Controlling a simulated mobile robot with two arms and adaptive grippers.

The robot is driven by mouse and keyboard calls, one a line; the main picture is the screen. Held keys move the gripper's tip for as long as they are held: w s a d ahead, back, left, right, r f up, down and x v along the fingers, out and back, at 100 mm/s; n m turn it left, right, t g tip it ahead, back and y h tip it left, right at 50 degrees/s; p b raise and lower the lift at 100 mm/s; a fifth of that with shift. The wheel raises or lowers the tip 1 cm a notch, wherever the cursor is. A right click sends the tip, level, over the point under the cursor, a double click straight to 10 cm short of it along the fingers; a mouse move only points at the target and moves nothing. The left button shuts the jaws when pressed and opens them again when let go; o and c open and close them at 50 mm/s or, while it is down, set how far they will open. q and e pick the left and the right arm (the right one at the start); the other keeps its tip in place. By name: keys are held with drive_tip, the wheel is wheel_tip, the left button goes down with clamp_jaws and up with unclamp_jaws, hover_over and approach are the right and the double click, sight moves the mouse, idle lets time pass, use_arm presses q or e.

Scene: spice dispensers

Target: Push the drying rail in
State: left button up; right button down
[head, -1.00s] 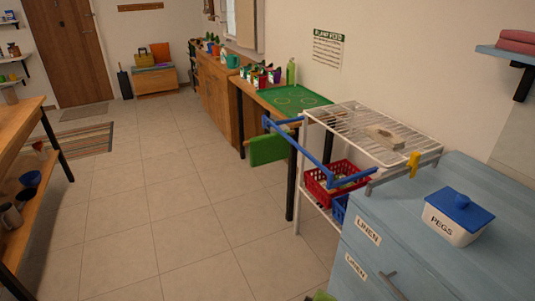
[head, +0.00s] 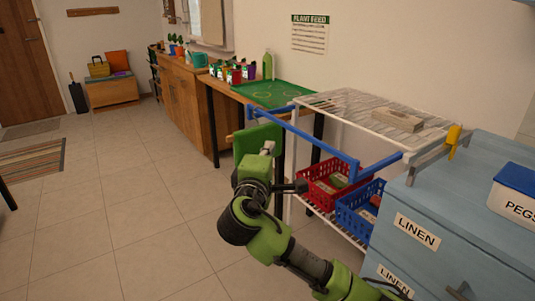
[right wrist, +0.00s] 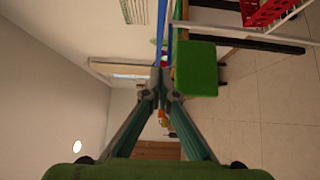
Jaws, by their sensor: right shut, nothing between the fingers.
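The drying rail (head: 315,142) is a blue bar frame sticking out from the front of a white wire rack (head: 345,118). A green cloth (head: 258,135) hangs at its far end. My right gripper (head: 268,147) is shut and empty, in front of the cloth and outside the rail's long bar. In the right wrist view its fingertips (right wrist: 159,93) meet just below the blue rail (right wrist: 161,35), with the green cloth (right wrist: 196,70) beside them. I cannot tell whether they touch either. My left gripper is out of view.
Red (head: 325,180) and blue (head: 355,208) baskets sit on the rack's lower shelf. A blue linen cabinet (head: 450,210) with a yellow-clipped bracket and a pegs box (head: 515,195) stands at right.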

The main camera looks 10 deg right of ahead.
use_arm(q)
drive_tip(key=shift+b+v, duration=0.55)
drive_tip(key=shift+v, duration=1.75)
use_arm(e)
drive_tip(key=w+d, duration=0.6)
drive_tip(key=w, duration=0.1)
drive_tip(key=shift+w+d, duration=0.25)
drive_tip(key=shift+w, duration=0.1)
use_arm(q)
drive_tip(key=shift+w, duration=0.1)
use_arm(e)
drive_tip(key=shift+f, duration=0.1)
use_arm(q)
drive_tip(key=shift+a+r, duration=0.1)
use_arm(e)
drive_tip(key=shift+d, duration=0.15)
